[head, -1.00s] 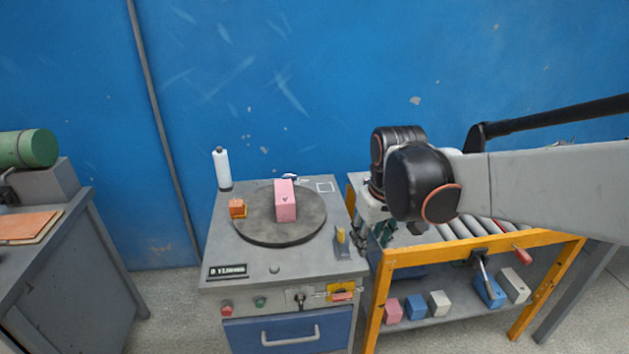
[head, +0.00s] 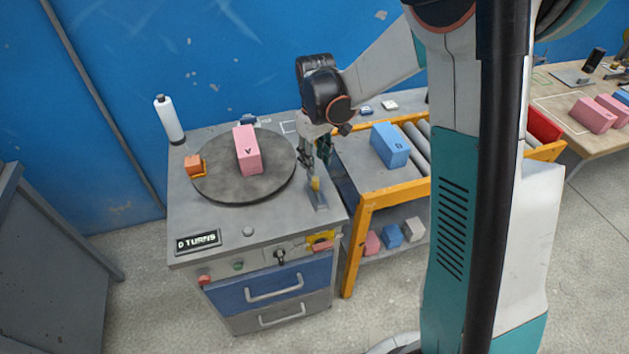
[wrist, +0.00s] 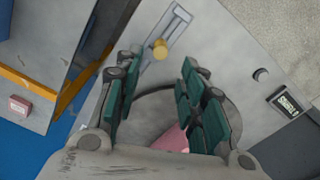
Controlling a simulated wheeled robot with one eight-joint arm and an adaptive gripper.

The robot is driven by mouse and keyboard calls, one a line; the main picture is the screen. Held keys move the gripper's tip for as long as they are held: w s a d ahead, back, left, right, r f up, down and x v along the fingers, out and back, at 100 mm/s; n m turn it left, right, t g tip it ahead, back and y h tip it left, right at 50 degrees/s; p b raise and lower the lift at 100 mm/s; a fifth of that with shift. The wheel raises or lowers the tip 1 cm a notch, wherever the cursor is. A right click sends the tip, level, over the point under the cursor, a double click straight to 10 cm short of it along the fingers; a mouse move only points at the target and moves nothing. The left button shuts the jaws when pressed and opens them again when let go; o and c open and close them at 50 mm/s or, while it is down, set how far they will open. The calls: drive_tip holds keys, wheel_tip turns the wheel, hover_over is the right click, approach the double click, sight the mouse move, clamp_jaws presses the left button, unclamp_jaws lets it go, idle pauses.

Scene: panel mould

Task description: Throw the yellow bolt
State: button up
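The yellow bolt knob (head: 316,184) stands on a narrow grey slide plate (head: 321,202) at the right side of the grey bench top. In the wrist view the round yellow knob (wrist: 160,48) sits partway along the slotted plate, beyond my fingertips. My gripper (head: 312,162) hangs over the bench's right edge, just behind the knob in the head view. In the wrist view my gripper (wrist: 155,78) has its green-padded fingers spread apart with nothing between them. The knob appears clear of both fingers.
A white bottle (head: 168,120) stands at the back left. A yellow-framed roller stand (head: 366,200) with a blue block (head: 389,146) adjoins on the right. Bench front has buttons and drawers.

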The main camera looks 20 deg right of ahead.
sight(315, 179)
wheel_tip(315, 179, down, 9)
drive_tip(key=b, duration=0.2)
drive_tip(key=shift+f+b, duration=0.15)
drive_tip(key=shift+b, duration=0.25)
clamp_jaws()
